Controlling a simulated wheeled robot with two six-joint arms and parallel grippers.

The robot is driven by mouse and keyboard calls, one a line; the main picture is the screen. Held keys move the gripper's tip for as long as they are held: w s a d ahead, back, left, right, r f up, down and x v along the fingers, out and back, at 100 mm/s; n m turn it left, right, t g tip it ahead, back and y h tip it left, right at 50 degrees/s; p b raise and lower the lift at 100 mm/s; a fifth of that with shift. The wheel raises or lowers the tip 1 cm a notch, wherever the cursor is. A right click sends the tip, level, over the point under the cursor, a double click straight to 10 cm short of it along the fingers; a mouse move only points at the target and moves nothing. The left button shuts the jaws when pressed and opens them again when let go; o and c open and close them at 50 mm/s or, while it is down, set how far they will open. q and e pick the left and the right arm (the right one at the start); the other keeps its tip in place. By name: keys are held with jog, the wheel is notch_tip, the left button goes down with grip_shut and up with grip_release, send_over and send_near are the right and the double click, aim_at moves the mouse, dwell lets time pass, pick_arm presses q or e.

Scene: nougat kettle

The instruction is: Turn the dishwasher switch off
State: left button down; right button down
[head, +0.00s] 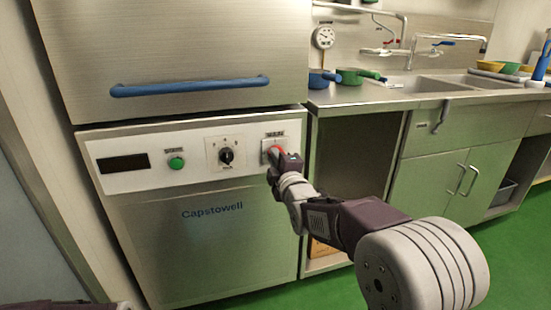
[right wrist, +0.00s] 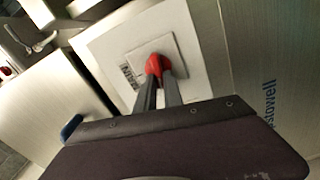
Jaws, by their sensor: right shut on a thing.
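The dishwasher (head: 215,235) is a steel cabinet with a white control panel across its front. The red switch (head: 275,148) sits on a pale square plate at the panel's right end, partly hidden by my right gripper (head: 284,165). In the right wrist view the red switch (right wrist: 156,64) shows at the tips of my right gripper's two dark fingers (right wrist: 160,84). The fingers are close together and shut on it. The switch's exact turn angle is hard to tell. At the bottom left of the head view only a dark piece of my left arm shows; its gripper is not seen.
A green button (head: 176,163), a black dial (head: 226,155) and a dark display (head: 123,164) share the panel. A blue handle (head: 190,87) sticks out above. A steel counter (head: 360,97) with pans and a sink is at the right. Green floor is open below.

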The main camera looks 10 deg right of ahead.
jog(key=shift+f+n, duration=0.2)
jog(key=shift+n, duration=0.9)
jog(key=c, duration=1.5)
grip_release()
jog(key=shift+o, duration=0.2)
jog(key=s+p, duration=0.2)
jog(key=s, duration=0.7)
jog(key=shift+d+p, duration=0.15)
jog(key=shift+p, duration=0.25)
